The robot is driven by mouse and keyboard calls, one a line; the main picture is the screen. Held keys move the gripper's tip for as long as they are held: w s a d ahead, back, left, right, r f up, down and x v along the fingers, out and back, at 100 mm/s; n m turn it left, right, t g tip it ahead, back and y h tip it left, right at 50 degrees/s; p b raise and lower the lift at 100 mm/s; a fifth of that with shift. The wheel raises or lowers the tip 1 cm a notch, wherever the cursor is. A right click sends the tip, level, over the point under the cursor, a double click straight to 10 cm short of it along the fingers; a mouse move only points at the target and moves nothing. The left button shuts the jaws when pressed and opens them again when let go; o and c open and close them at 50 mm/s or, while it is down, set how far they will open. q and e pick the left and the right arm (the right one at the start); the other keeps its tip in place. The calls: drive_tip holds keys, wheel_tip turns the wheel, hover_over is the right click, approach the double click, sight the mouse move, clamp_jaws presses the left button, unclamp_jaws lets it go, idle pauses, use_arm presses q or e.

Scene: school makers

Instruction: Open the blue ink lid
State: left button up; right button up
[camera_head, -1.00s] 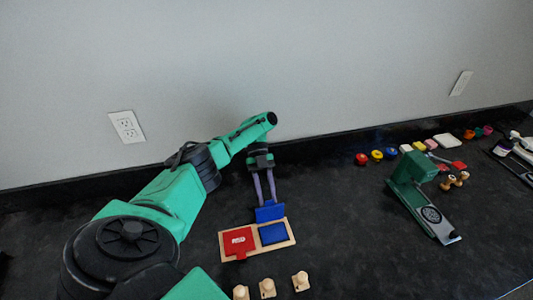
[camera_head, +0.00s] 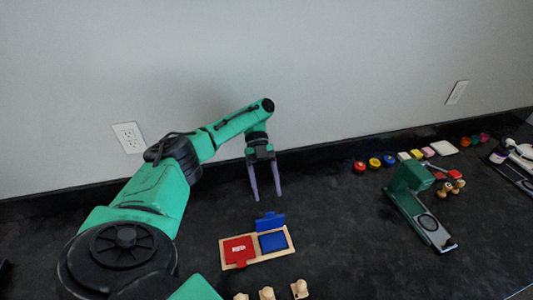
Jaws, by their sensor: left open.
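The blue ink pad (camera_head: 273,242) sits in the right half of a wooden tray (camera_head: 238,264) on the dark counter. Its blue lid (camera_head: 269,222) stands raised at the pad's back edge, and the blue pad surface shows. A red ink pad (camera_head: 239,250) with a small white label lies in the left half, and its lid looks closed. My left gripper (camera_head: 267,197) is open and empty, behind and above the raised blue lid, with its two purple fingers apart and pointing down. It does not touch the lid. My right gripper is not in view.
Several wooden stamps (camera_head: 299,289) stand at the front edge of the picture. A green press (camera_head: 420,205) stands to the right. Several small coloured pots (camera_head: 375,163) line the back of the counter. Clear counter lies between tray and press.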

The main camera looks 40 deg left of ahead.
use_arm(q)
wheel_tip(320, 180, up, 12)
drive_tip(key=p, duration=0.3)
drive_tip(key=shift+p, duration=0.35)
drive_tip(key=shift+f, duration=0.15)
drive_tip(key=shift+f, duration=0.1)
drive_tip(key=c, duration=0.4)
drive_tip(key=shift+s+d+f+b, duration=0.2)
drive_tip(key=shift+d+f+b, duration=0.1)
drive_tip(key=shift+f, duration=0.3)
drive_tip(key=c, duration=0.6)
drive_tip(key=d+f+y+b, duration=0.1)
drive_tip(key=f, duration=0.1)
drive_tip(key=s+f+t+y+b, duration=0.1)
drive_tip(key=f, duration=0.1)
drive_tip(key=s+d+f+t+y+b, duration=0.1)
drive_tip(key=f+y, duration=0.1)
drive_tip(key=shift+s+d+b, duration=0.15)
drive_tip(key=shift+d+b, duration=0.15)
drive_tip(key=shift+b, duration=0.05)
clamp_jaws()
drive_tip(key=t+y+p, duration=0.1)
drive_tip(key=p, duration=0.2)
hover_over(270, 221)
wheel_tip(270, 221, down, 9)
drive_tip(key=shift+s+d+f, duration=0.15)
drive_tip(key=shift+d, duration=0.05)
